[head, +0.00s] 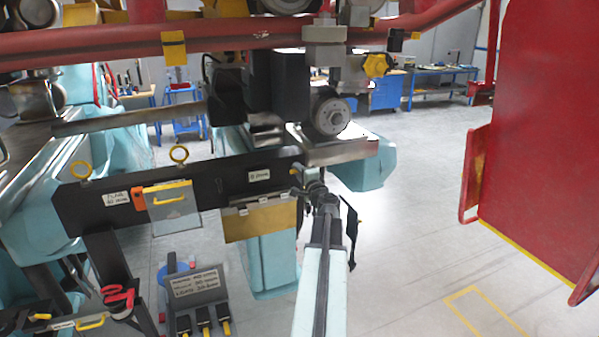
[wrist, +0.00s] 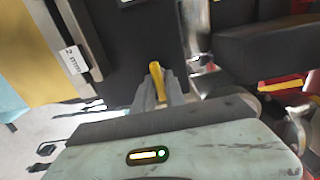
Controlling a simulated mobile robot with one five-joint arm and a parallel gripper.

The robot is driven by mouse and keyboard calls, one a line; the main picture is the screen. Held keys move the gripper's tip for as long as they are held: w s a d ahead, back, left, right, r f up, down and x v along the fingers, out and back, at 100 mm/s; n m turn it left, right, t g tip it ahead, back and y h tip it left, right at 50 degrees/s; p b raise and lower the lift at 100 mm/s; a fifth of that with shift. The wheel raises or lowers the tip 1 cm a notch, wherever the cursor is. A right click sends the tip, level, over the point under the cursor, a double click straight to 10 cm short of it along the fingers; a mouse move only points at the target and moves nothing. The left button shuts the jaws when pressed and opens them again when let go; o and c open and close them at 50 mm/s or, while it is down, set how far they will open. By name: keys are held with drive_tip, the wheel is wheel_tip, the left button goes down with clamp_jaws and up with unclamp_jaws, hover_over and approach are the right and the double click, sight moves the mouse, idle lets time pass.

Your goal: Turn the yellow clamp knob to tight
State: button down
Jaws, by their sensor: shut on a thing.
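My gripper (wrist: 155,92) is shut on a narrow yellow piece, which looks like the yellow clamp knob (wrist: 156,72). It stands up between the two grey fingers against a black face in the wrist view. Another yellow, star-shaped knob (head: 377,65) is higher up, beside the grey block under the red rail, apart from my gripper.
A gold plate (head: 262,220) hangs from the beam, left of my arm; it also shows in the wrist view (wrist: 35,50). A wheel (head: 330,114) and metal block (head: 335,150) are just above my gripper. A red panel (head: 545,140) stands at right. Open floor lies between.

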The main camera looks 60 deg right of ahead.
drive_tip(key=shift+r, duration=0.1)
idle(0.3)
drive_tip(key=c, duration=1.5)
unclamp_jaws()
drive_tip(key=shift+w, duration=0.1)
drive_tip(key=v, duration=0.8)
